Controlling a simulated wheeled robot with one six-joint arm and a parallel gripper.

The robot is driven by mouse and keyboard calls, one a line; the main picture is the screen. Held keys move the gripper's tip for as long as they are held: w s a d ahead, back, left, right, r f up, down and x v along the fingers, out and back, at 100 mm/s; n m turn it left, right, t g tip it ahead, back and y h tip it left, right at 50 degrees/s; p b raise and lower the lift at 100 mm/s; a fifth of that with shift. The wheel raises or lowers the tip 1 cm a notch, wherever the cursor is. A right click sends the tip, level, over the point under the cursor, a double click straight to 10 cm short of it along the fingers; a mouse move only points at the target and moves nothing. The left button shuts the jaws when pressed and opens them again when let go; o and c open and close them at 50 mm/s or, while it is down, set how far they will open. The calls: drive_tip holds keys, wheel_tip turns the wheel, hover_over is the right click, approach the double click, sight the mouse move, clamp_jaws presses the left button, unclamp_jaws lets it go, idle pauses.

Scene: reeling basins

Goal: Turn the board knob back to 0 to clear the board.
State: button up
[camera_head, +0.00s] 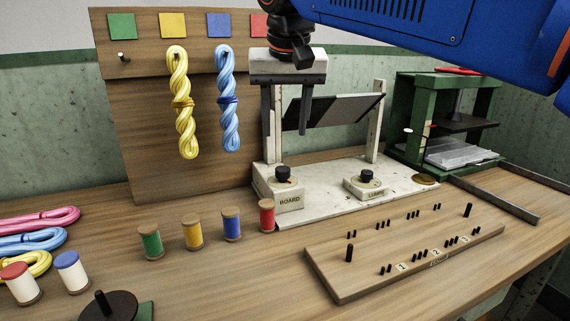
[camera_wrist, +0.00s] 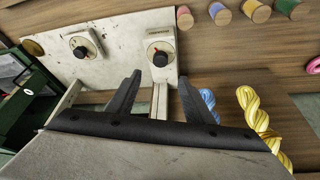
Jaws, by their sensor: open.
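The board knob (camera_head: 283,174) is a black knob on a white box labelled BOARD (camera_head: 289,199), at the left front of the white stand. In the wrist view the board knob (camera_wrist: 160,59) sits on a round dial; its setting is too small to read. My gripper (camera_head: 286,128) is open and empty, fingers pointing down, above the board knob and apart from it. In the wrist view my gripper's fingertips (camera_wrist: 160,80) lie either side of the knob's line, with the knob beyond them.
A second knob (camera_head: 367,176) on its own box is to the right. A tilted dark panel (camera_head: 335,112) hangs between the stand's posts. Thread spools (camera_head: 232,224) stand at left front, a pegged wooden board (camera_head: 400,255) in front. Yellow and blue skeins (camera_head: 182,105) hang behind left.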

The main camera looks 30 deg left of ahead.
sight(283, 168)
drive_tip(key=x, duration=1.2)
drive_tip(key=shift+f, duration=0.15)
drive_tip(key=shift+c, duration=0.2)
drive_tip(key=c, duration=1)
